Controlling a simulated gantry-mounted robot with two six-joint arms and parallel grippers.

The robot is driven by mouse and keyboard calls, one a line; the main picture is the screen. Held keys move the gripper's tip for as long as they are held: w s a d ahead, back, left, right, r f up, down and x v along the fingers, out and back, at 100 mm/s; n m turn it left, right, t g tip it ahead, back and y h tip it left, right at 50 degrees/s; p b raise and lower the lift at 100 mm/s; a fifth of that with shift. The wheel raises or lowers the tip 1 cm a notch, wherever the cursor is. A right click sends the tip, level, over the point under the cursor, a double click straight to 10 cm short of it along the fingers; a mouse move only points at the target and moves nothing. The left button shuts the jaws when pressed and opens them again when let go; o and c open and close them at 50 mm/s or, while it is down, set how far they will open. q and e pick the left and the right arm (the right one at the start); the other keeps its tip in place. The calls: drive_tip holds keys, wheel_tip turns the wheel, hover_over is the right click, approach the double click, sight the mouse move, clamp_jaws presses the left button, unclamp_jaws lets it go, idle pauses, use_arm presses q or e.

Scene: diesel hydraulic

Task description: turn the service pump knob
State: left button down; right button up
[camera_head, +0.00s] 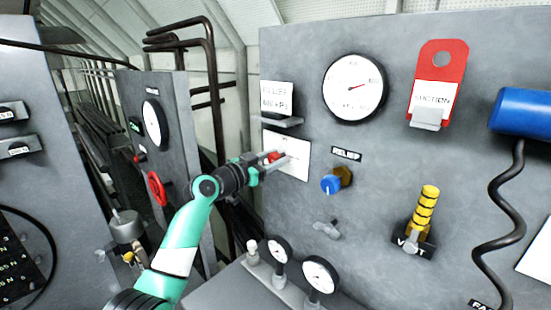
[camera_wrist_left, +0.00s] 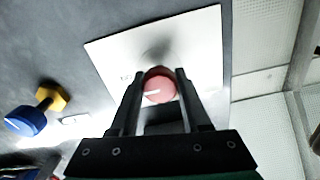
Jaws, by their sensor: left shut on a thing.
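The red knob (camera_head: 273,157) sits on a white plate (camera_head: 297,156) on the grey panel, left of the blue relief knob. In the left wrist view the red knob (camera_wrist_left: 159,88) shows a pale line on its face and lies between my two fingers. My left gripper (camera_head: 279,161) reaches in from the left and is shut on the red knob at the plate. The same gripper (camera_wrist_left: 157,88) fills the lower middle of the wrist view. My right gripper is not in view. I cannot read the plate's lettering.
The blue relief knob (camera_head: 331,184) sticks out right of the plate. A small shelf (camera_head: 281,121) juts out above it. Gauges (camera_head: 320,273) stand on the ledge below. A blue cylinder with a coiled cord (camera_head: 522,111) is at the far right.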

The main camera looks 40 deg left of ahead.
use_arm(q)
drive_tip(key=n+p, duration=0.1)
drive_tip(key=n, duration=0.3)
drive_tip(key=shift+n, duration=0.4)
drive_tip(key=n+p, duration=0.2)
drive_tip(key=n, duration=0.2)
drive_tip(key=shift+a+n, duration=0.1)
drive_tip(key=shift+n, duration=0.2)
drive_tip(key=n+p, duration=0.2)
drive_tip(key=n, duration=0.3)
drive_tip(key=shift+p, duration=0.3)
drive_tip(key=shift+f+n+p, duration=0.2)
drive_tip(key=shift+n+p, duration=0.25)
drive_tip(key=shift+n, duration=1.15)
drive_tip(key=shift+c, duration=1.9)
unclamp_jaws()
